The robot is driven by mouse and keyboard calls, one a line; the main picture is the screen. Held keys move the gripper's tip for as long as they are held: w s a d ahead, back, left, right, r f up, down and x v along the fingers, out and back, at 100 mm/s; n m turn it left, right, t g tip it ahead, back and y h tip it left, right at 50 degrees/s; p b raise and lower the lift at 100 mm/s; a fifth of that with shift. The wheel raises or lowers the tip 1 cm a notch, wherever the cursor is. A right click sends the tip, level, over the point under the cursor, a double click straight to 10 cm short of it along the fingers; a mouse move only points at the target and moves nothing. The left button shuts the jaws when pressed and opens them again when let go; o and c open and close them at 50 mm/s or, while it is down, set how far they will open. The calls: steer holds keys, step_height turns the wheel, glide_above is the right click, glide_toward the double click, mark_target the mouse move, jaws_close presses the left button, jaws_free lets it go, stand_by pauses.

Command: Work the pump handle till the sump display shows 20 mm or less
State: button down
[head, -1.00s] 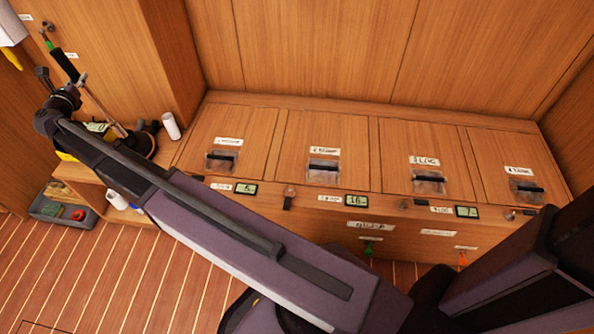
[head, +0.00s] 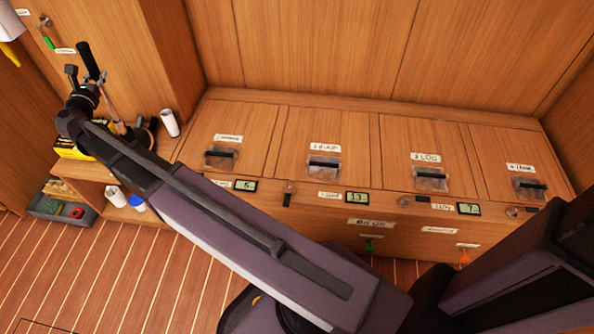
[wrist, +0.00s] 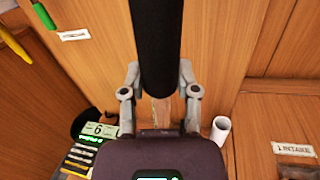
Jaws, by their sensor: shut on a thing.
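The pump handle is a thin rod with a black grip (head: 91,62), standing up above the left end of the bench and leaning a little left. My gripper (head: 89,88) is shut on the handle. In the wrist view the black grip (wrist: 155,40) runs up between the fingers of my gripper (wrist: 158,80). The second lid's label (head: 325,147) seems to read SUMP. The display below it (head: 356,198) seems to show 13, though the digits are small. The pump's base is partly hidden behind my arm.
The bench front also carries a left display (head: 245,185) and a right display (head: 468,209). A yellow and black device (head: 72,150) sits left of the pump. A white cup (head: 170,124) stands close to its right. A grey tray (head: 45,207) is on the floor at left.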

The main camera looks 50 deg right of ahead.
steer(key=shift+s+d+f+m, duration=0.25)
steer(key=shift+s+m, duration=0.05)
steer(key=shift+s, duration=0.05)
steer(key=shift+s+d+f+m+b, duration=0.3)
steer(key=shift+s+d+m+b, duration=0.1)
steer(key=shift+s, duration=0.2)
steer(key=shift+s+d+f+m+b, duration=0.3)
steer(key=shift+s+d+b, duration=0.1)
steer(key=shift+s, duration=0.2)
steer(key=shift+w+a+r, duration=0.1)
